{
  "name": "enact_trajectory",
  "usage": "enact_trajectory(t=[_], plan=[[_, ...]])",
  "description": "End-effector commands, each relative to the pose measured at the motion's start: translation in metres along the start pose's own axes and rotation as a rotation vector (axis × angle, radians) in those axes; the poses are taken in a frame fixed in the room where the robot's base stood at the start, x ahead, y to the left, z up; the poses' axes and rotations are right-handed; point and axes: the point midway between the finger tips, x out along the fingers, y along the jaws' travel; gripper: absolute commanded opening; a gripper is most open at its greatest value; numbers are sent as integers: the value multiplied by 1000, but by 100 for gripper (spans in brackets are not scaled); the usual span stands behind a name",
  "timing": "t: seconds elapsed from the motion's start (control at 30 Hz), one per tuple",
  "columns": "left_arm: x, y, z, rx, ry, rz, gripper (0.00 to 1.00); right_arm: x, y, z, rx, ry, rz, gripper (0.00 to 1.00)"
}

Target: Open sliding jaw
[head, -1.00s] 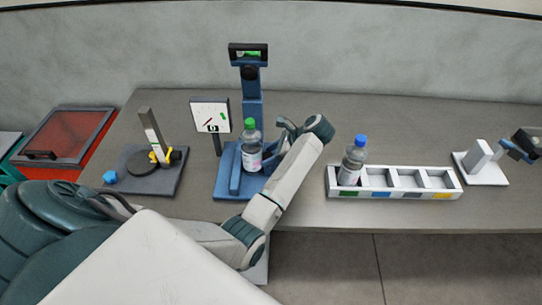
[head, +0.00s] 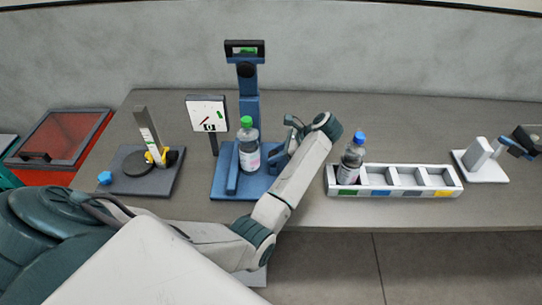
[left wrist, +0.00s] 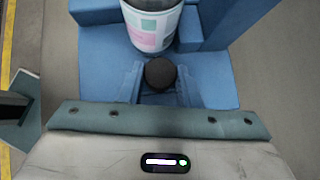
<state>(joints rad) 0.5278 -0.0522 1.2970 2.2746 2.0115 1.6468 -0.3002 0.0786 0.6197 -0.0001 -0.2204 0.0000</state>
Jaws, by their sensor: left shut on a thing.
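A clear bottle with a green cap (head: 248,145) stands upright on the blue fixture (head: 225,192). The fixture's fixed blue wall (head: 233,178) is left of the bottle. The sliding jaw is on the bottle's right, largely hidden by my arm in the head view. In the left wrist view its dark round knob (left wrist: 160,72) shows just beyond my left gripper (left wrist: 158,82), with the bottle's label (left wrist: 152,28) beyond it. My left gripper (head: 284,150) is shut on the knob; the contact is partly hidden. My right gripper is not in view.
A white dial panel (head: 207,112) and a blue column (head: 249,105) stand behind. A dark base (head: 165,187) with a turntable is at left. A white tray (head: 392,192) holds a blue-capped bottle (head: 352,158); a white stand (head: 480,168) is at far right.

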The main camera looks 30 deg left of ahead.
Motion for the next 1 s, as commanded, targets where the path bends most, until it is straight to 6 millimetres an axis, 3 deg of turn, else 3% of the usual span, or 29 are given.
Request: enact_trajectory(t=[0.17,0.2,0.3,0.67,1.0], plan=[[-3,0,-1,2,7,-4,0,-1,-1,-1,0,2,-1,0],[-3,0,-1,2,8,-4,36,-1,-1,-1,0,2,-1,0],[-3,0,-1,2,7,-4,52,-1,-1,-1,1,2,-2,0],[-9,0,1,2,5,-2,52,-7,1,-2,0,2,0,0],[-71,0,4,4,6,-4,52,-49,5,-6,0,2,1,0]])
